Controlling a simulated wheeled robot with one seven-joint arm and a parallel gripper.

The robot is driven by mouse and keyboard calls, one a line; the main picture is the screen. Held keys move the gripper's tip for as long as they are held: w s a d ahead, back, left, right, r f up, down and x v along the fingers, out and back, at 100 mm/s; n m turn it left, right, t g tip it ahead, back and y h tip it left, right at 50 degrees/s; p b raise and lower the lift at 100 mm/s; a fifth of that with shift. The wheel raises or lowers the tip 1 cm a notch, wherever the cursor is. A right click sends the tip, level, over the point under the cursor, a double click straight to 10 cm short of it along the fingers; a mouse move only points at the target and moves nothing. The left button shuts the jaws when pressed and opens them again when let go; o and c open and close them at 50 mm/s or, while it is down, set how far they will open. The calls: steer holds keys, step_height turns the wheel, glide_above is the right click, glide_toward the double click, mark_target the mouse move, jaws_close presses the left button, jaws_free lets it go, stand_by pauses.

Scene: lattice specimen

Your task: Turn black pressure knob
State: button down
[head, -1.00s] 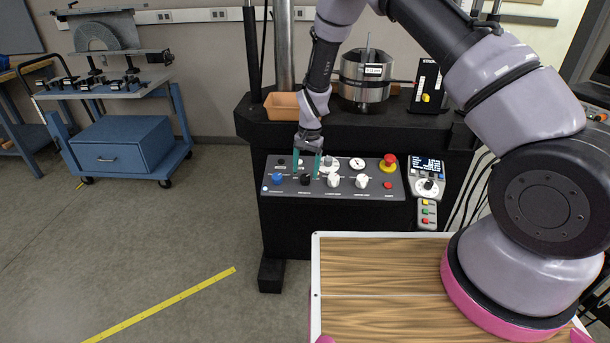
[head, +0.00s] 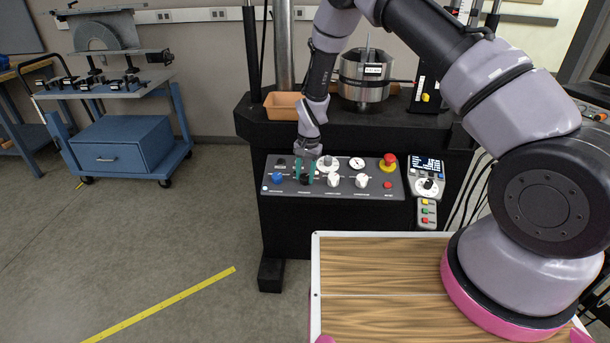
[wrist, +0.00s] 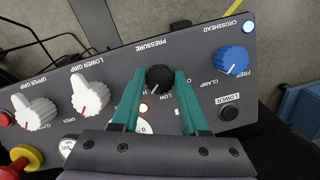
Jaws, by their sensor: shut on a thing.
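The black pressure knob (wrist: 159,79) sits below the word PRESSURE on the grey control panel (wrist: 222,60). In the wrist view it lies between the tips of the two green fingers of my gripper (wrist: 157,88). My gripper is shut on the knob, one finger on each side. In the head view my gripper (head: 305,170) reaches down to the left part of the panel, and its fingers partly hide the knob (head: 305,179). The knob's white pointer line is hard to make out.
A blue knob (wrist: 232,60) is on one side of the pressure knob and white gripper knobs (wrist: 90,94) are on the other. A red emergency button (head: 388,162) and a small keypad (head: 427,213) are further right. A tan tray (head: 282,106) stands behind.

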mark_target(301, 178)
steer(key=shift+n, duration=0.3)
steer(key=n+h, duration=0.1)
steer(key=n, duration=0.3)
steer(key=shift+a+n, duration=0.1)
steer(key=shift+n, duration=0.2)
steer(key=n+h, duration=0.1)
steer(key=n, duration=0.3)
stand_by(0.4)
steer(key=shift+c, duration=2.1)
jaws_free()
step_height(301, 178, up, 11)
steer(key=a, duration=0.1)
steer(key=shift+s+f, duration=0.15)
steer(key=shift+s, duration=0.1)
